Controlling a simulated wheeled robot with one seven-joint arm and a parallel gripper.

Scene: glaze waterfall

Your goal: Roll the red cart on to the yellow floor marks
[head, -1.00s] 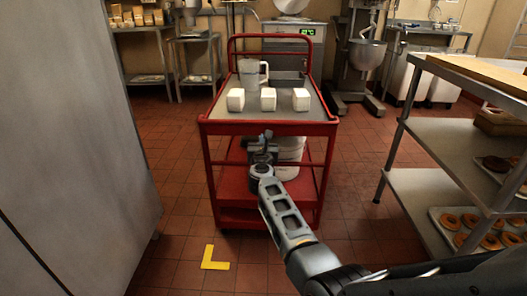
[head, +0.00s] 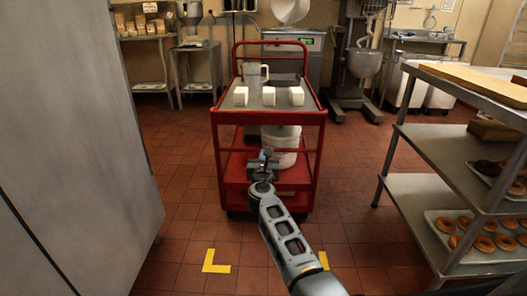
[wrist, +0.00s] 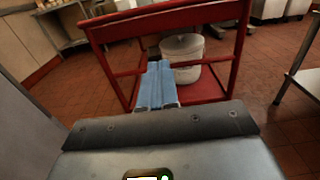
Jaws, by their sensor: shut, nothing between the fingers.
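The red cart (head: 267,115) stands upright behind the yellow floor marks, its wheels on the tiles beyond them. The left yellow mark (head: 216,262) is an L shape in front of the cart's left side. The right yellow mark (head: 323,261) shows partly beside my arm, which hides some of it. My gripper (head: 264,158) is shut and empty at the cart's near side, below the top tray. In the wrist view its blue fingers (wrist: 157,88) point at the open space above the lower shelf; I cannot tell whether they touch the cart.
The cart carries a clear jug (head: 252,75), white blocks (head: 268,96) and a white bucket (head: 283,138). A grey cabinet (head: 75,140) walls the left. A steel rack (head: 420,160) with doughnut trays stands right. Open tiles lie between them.

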